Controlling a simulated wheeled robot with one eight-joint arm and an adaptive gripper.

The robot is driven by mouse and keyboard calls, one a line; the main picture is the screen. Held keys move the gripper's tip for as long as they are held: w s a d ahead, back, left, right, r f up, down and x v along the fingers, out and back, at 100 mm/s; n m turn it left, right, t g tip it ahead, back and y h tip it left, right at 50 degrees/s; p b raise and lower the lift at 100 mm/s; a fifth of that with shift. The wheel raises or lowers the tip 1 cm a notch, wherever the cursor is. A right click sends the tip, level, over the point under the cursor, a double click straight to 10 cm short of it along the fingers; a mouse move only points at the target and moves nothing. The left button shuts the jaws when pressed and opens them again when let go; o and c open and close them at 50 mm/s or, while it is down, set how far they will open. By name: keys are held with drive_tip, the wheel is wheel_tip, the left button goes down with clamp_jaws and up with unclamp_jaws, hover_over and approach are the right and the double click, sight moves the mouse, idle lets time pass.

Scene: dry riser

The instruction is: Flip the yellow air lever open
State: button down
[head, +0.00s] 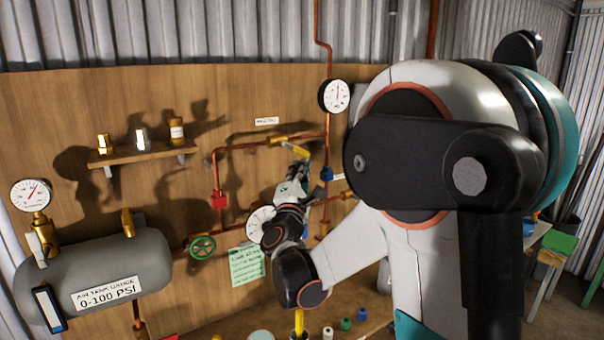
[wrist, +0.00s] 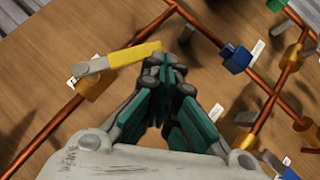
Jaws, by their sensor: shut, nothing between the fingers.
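The yellow air lever (head: 300,152) is on a brass valve (head: 278,140) in the upper copper pipe on the wooden board. In the wrist view the lever (wrist: 120,57) slants away from the pipe line, its grey end at the valve body (wrist: 95,85) and its yellow free end to the right. My gripper (head: 298,170) is shut and empty just below the lever in the head view. In the wrist view its closed fingertips (wrist: 175,68) are close beside the lever's free end; I cannot tell whether they touch it.
A blue fitting (wrist: 236,58) sits on the pipe to the right. A red block (head: 219,200), a green handwheel (head: 203,247) and a round gauge (head: 335,95) are around the pipework. A shelf (head: 145,152) and a grey tank (head: 100,275) stand left. My arm hides the board's right side.

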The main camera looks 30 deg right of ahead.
drive_tip(key=shift+d+r, duration=0.85)
drive_tip(key=shift+d, duration=0.1)
drive_tip(key=shift+w+d+r, duration=0.1)
drive_tip(key=shift+d+r, duration=0.05)
drive_tip(key=shift+r, duration=0.05)
idle(1.4)
idle(0.8)
